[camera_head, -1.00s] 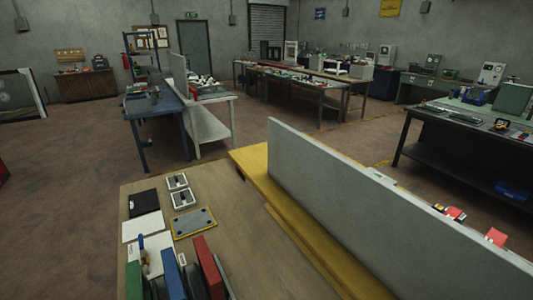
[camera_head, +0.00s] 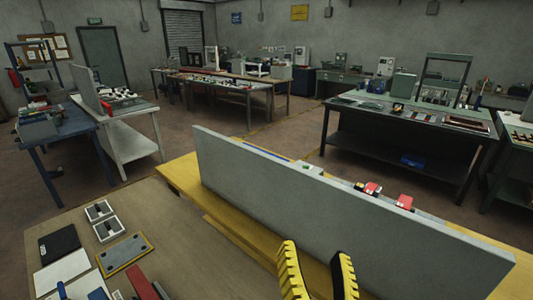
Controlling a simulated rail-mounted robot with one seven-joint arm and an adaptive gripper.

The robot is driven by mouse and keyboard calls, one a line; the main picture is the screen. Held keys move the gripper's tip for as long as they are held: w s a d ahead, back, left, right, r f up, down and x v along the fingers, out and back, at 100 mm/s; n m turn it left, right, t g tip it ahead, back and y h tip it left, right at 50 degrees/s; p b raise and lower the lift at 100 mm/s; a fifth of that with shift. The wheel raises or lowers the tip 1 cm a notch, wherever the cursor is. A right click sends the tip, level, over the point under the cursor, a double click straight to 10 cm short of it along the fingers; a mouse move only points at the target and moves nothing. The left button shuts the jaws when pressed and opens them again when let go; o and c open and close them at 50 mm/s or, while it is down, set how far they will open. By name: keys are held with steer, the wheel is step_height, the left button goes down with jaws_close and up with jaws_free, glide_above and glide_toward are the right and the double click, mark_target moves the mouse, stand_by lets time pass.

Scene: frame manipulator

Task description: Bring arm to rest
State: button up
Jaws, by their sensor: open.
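My gripper (camera_head: 318,272) shows at the bottom edge of the head view, to the right of centre. Its two yellow, ribbed fingers are spread apart with nothing between them, so it is open and empty. The fingers point up in the picture, in front of the grey upright panel (camera_head: 290,195). I cannot tell whether they touch anything. The rest of my arm is out of view.
A wooden bench (camera_head: 165,225) at lower left holds a yellow-edged grey plate (camera_head: 125,254), two small white trays (camera_head: 99,210), a black pad (camera_head: 59,244) and coloured upright items. A yellow bench (camera_head: 180,178) carries the panel. Other workbenches stand farther off, with open floor between.

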steer(key=s+r+n+t, duration=0.3)
steer(key=s+r+t, duration=0.1)
steer(key=s+r, duration=0.4)
step_height(320, 180, up, 27)
steer(key=w+p, duration=0.1)
steer(key=p, duration=2.4)
steer(key=shift+w+n, duration=0.3)
steer(key=shift+a, duration=0.1)
